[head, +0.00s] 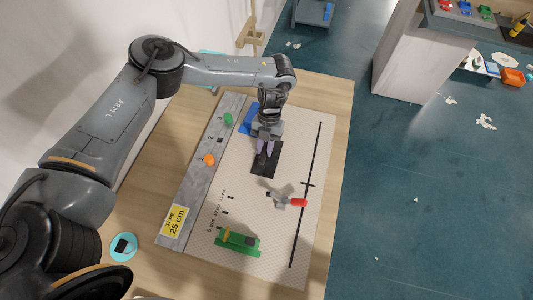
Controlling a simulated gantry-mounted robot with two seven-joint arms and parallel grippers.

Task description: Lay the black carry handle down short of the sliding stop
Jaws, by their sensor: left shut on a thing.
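My left gripper (264,152) points down over the upper middle of the white board, its fingers closed at a flat black piece (264,168), which I take for the black carry handle. The fingers hide part of it, and I cannot tell whether it touches the board. A thin black rail (313,150) runs along the board's right side with a short crossbar (308,184), perhaps the sliding stop. A grey piece with a red end (298,202) lies left of the rail. My right gripper is out of view.
A grey strip (188,200) with green and orange pieces and a yellow "25 cm" label (174,220) runs along the left. A blue piece (248,118) is behind the gripper. A green block (238,242) stands at the front.

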